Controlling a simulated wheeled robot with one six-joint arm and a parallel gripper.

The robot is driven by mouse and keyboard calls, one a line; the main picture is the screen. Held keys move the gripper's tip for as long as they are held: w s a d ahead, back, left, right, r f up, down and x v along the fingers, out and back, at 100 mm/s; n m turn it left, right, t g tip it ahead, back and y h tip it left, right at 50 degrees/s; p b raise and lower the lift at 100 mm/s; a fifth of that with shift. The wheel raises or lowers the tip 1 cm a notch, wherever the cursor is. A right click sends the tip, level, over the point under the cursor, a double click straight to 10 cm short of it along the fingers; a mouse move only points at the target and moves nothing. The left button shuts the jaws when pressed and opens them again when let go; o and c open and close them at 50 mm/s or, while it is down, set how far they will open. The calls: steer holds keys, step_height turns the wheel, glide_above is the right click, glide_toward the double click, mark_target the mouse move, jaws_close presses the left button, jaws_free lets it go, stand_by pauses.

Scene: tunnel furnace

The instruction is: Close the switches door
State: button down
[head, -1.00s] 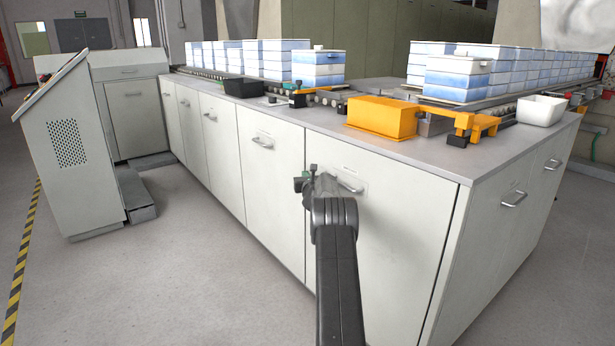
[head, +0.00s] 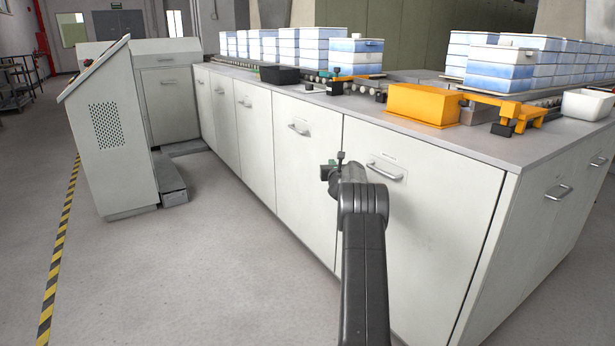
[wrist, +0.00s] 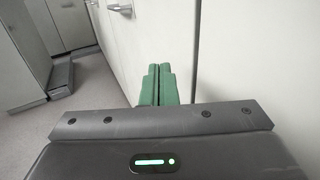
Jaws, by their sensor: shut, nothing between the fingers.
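A long row of pale cabinet doors runs along the front of the counter. The nearest wide door (head: 435,230) has a bar handle (head: 385,171) and a small label too small to read. Left of it is a narrower door (head: 300,190) with its own handle (head: 299,129). The doors look flush; I cannot tell which one is the switches door. My gripper (head: 329,170) is in front of the seam between these two doors, left of the near handle. In the wrist view its green fingers (wrist: 158,84) are together and empty, beside the pale door front. Contact cannot be told.
A slanted control console (head: 115,140) stands at left with a low grey step (head: 172,182) beside it. On the counter (head: 470,148) are blue-and-white stacks (head: 355,58), an orange box (head: 420,104) and a white bin (head: 587,104). The floor (head: 220,270) before the doors is clear.

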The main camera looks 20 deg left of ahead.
steer(key=s+a+b, duration=0.4)
steer(key=s+a, duration=0.2)
steer(key=s, duration=0.1)
steer(key=shift+f+b, duration=0.15)
steer(key=shift+b, duration=0.25)
stand_by(0.3)
